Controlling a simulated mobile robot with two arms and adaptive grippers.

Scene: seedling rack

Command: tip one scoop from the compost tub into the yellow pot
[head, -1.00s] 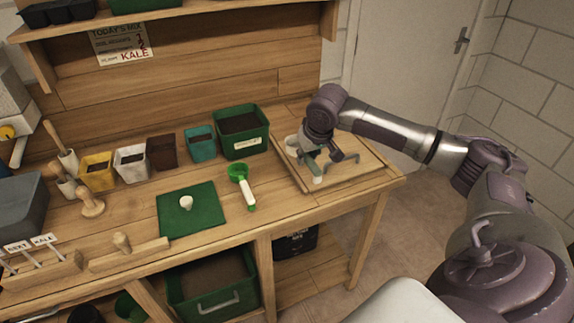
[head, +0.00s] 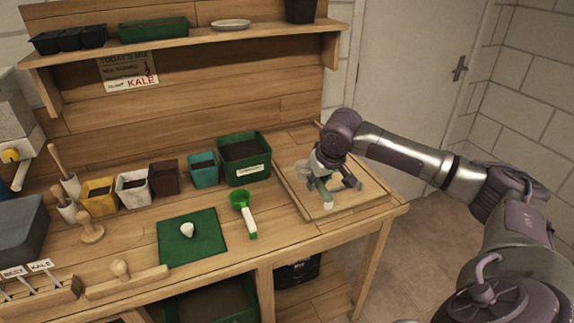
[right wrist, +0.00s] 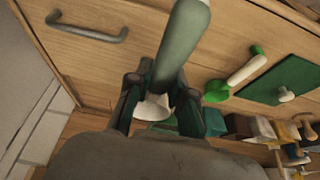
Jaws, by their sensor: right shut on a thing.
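The compost tub (head: 243,172) is a green, labelled box with dark compost inside, at the back of the bench. The yellow pot (head: 98,196) stands to its left at the end of a row of pots and shows dark fill. My right gripper (head: 337,184) is over the wooden tray at the bench's right end. It is shut on a scoop with a grey-green handle (right wrist: 186,45); a whitish part (right wrist: 152,107) shows between the fingers in the right wrist view. My left gripper is out of view.
A green scoop with a white handle (head: 245,215) lies beside the green mat (head: 175,245), which bears a small white knob-like thing (head: 187,229). White, brown and teal pots stand between the yellow pot and the tub. The wooden tray (head: 370,200) has raised edges.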

